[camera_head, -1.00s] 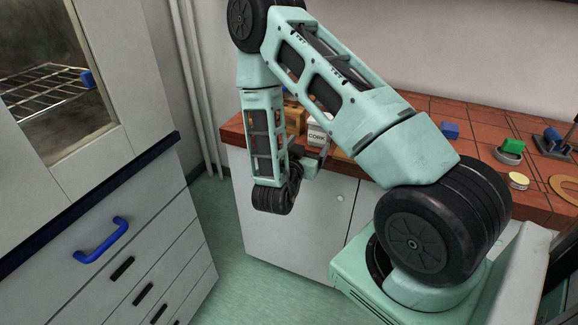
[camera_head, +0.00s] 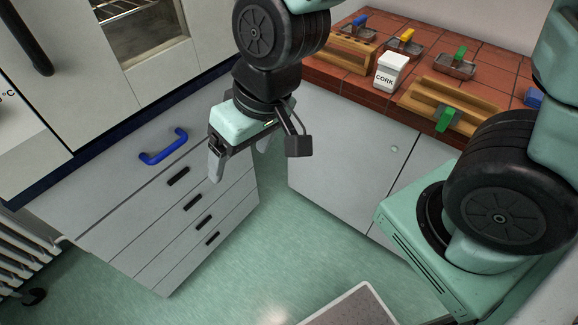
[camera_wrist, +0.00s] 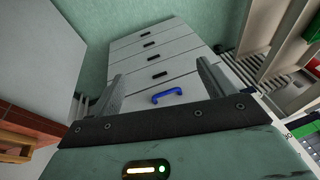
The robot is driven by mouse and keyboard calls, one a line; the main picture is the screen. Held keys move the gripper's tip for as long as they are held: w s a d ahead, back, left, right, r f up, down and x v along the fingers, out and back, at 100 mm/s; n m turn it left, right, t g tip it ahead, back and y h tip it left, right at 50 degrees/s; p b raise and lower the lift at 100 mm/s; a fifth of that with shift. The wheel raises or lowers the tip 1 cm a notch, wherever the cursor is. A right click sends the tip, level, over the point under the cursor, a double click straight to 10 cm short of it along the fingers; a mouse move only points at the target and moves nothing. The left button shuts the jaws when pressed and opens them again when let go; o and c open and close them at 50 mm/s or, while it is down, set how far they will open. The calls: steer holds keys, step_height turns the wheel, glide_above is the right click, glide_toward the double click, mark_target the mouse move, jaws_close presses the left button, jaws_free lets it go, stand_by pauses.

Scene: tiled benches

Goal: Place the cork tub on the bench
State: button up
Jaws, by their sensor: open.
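The cork tub (camera_head: 391,73) is a white square tub with a light lid and the word CORK on its front. It stands upright on the red tiled bench (camera_head: 337,83), near its front edge, in the head view. My gripper (camera_head: 240,165) is open and empty, pointing down in front of the drawer unit, left of the tub and apart from it. The tub does not show in the wrist view.
Wooden racks (camera_head: 452,103) stand on both sides of the tub. Small trays with coloured-handled items (camera_head: 455,64) lie behind. A drawer unit with a blue handle (camera_head: 164,147) stands left, below an oven-like cabinet (camera_head: 140,30). Green floor (camera_head: 265,240) between is clear.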

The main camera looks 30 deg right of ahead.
steer(key=s+d+r+n+g+h, duration=0.2)
steer(key=s+d+r+n, duration=0.1)
steer(key=s, duration=0.5)
steer(key=shift+s+d+n+h, duration=0.15)
steer(key=shift+s+n+h, duration=0.2)
steer(key=shift+n, duration=0.15)
steer(key=shift+c, duration=0.3)
